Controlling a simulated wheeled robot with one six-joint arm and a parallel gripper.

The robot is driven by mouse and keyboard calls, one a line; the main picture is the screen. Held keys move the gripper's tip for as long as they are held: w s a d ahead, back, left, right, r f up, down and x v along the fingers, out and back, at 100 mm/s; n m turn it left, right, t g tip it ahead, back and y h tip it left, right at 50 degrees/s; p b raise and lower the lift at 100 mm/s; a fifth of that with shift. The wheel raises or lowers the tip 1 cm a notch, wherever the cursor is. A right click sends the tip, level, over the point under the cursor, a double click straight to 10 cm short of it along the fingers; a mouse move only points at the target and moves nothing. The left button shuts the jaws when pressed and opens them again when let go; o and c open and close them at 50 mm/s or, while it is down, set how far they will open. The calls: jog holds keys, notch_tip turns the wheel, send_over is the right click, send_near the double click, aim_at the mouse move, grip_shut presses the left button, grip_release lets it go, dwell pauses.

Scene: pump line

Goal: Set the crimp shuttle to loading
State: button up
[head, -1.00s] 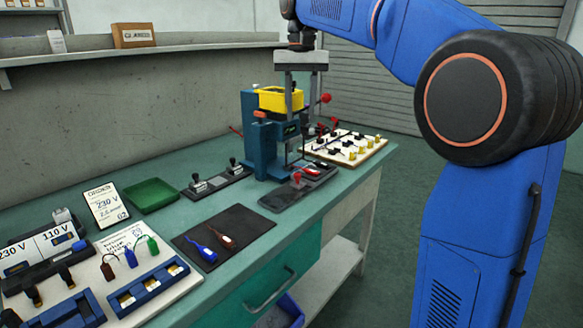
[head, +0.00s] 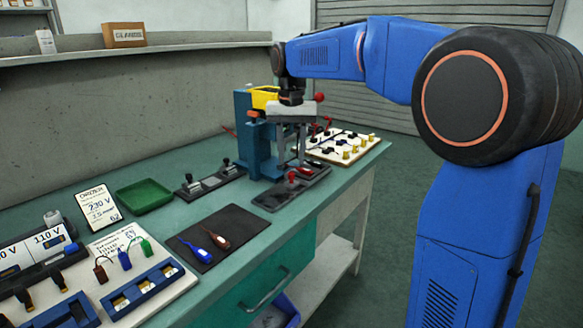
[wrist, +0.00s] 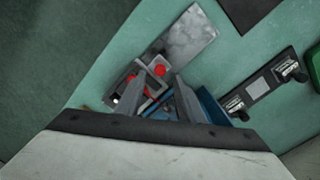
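The crimp shuttle (head: 305,171) sits on a dark grey rail (head: 270,199) at the right front of the bench, at the rail's far right part beside the blue press (head: 257,135). It has a red knob (head: 291,176) and a red piece on it.
A white board with yellow and black parts (head: 345,145) lies to the right. A black mat (head: 222,235) with blue and brown pieces lies in front.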

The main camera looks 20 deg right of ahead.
aim_at(291, 173)
jog(key=shift+f, duration=2.05)
grip_shut()
